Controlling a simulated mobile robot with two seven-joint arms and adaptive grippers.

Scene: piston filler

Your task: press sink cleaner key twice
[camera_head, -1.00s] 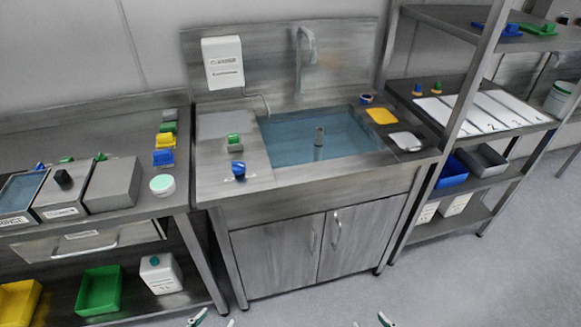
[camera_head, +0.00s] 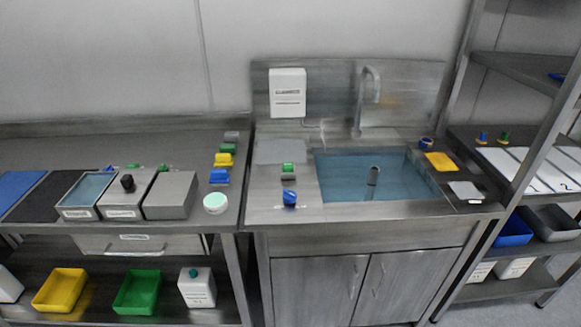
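A white cleaner box (camera_head: 288,93) with a dark label hangs on the sink's back panel, left of the faucet. It is the likely cleaner dispenser, but its lettering is too blurred to read and no separate key shows clearly on it. The steel sink (camera_head: 349,207) stands below, its basin (camera_head: 345,182) filled with bluish water. On the sink's left deck are a green block (camera_head: 288,168) and a blue knob-like piece (camera_head: 289,197). Neither of my grippers is in view now.
Yellow (camera_head: 61,290) and green trays (camera_head: 137,290) sit below. A shelf rack (camera_head: 555,130) stands at the right. The sink's cabinet (camera_head: 320,288) closes off the space below.

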